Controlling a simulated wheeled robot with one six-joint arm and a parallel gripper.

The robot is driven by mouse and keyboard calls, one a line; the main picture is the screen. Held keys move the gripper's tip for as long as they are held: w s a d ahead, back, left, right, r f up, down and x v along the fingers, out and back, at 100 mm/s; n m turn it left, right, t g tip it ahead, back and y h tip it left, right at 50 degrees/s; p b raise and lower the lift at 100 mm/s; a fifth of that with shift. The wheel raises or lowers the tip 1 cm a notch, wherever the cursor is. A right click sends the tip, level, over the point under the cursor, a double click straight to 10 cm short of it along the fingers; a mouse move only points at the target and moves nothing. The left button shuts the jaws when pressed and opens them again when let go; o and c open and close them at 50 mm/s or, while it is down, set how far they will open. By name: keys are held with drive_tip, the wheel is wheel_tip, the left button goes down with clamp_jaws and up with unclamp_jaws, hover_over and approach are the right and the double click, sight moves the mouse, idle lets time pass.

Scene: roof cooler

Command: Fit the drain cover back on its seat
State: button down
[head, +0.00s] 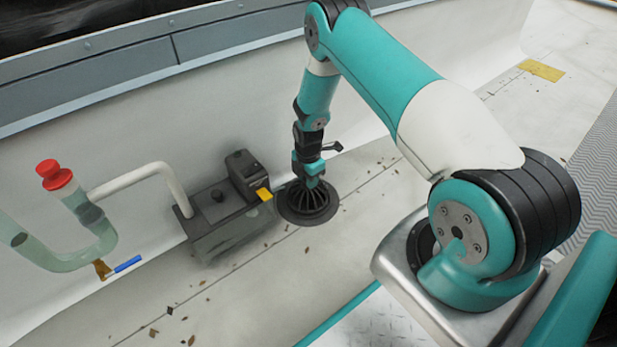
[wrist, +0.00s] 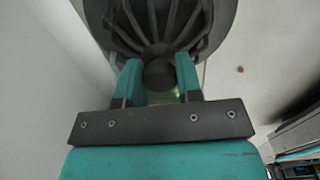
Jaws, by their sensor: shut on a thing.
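The drain cover (head: 312,199) is a dark ribbed dome with a knob on top. In the head view it is at the dark round drain seat (head: 290,216) on the pale roof floor; I cannot tell whether it rests fully on the seat. My gripper (head: 311,180) points down over the cover and is shut on its knob. In the wrist view the two teal fingers (wrist: 159,80) stand on either side of the round knob (wrist: 160,75), with the cover's ribs (wrist: 158,25) beyond. Much of the seat is hidden under the cover.
A dark box unit (head: 222,209) with a yellow tag stands just left of the drain. A pale pipe (head: 135,178) and a clear trap with a red cap (head: 60,178) are further left. Dry leaves (head: 170,310) litter the floor. The parapet wall (head: 200,110) rises behind.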

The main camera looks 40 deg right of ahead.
drive_tip(key=shift+f, duration=0.4)
drive_tip(key=shift+c, duration=1.1)
unclamp_jaws()
drive_tip(key=shift+r+p, duration=2.45)
drive_tip(key=shift+r, duration=0.6)
drive_tip(key=shift+r, duration=0.1)
